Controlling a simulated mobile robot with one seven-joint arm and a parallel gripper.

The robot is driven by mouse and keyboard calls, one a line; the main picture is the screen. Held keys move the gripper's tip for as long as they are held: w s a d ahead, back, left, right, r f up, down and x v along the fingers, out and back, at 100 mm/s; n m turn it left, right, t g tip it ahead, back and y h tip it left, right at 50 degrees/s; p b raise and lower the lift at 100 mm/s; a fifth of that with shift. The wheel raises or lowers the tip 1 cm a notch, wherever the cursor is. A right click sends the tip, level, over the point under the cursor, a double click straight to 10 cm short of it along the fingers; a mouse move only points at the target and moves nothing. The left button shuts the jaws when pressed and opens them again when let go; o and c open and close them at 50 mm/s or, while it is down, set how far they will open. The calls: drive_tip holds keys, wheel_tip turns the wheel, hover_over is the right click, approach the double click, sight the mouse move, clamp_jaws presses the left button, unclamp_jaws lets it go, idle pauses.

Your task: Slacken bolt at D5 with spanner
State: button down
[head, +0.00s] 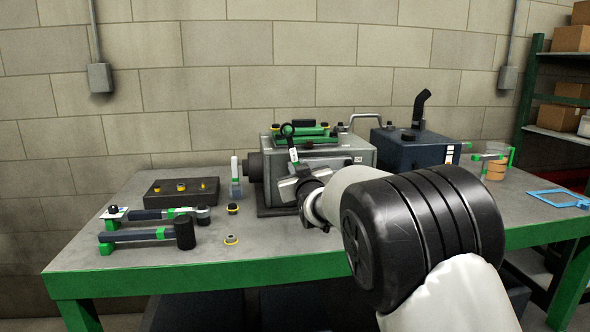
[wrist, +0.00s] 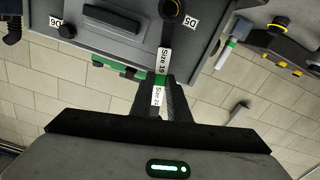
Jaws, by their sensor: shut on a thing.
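My gripper (head: 300,188) is shut on the handle of a spanner (head: 294,156). In the wrist view my gripper (wrist: 160,100) holds the dark spanner (wrist: 166,38) by its green-banded part, with white "Size 19" labels along it. I cannot tell whether the ring is fully seated around the bolt. The grey engine block (head: 352,160) stands on the bench behind my gripper; my arm hides part of its front.
A hammer (head: 184,233) and a ratchet wrench (head: 203,214) lie at left on the green-edged bench (head: 130,284). A dark bolt tray (head: 150,190) sits behind them. A blue box-shaped unit (head: 420,152) stands right of the engine. A D6 label (wrist: 55,20) shows in the wrist view.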

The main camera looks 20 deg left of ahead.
drive_tip(key=d+m, duration=0.1)
drive_tip(key=w+d+m, duration=0.1)
drive_tip(key=shift+w+r+m, duration=0.1)
drive_tip(key=shift+r+m, duration=0.15)
drive_tip(key=shift+m, duration=0.05)
drive_tip(key=shift+w, duration=0.1)
drive_tip(key=shift+x, duration=0.8)
drive_tip(key=shift+f, duration=0.1)
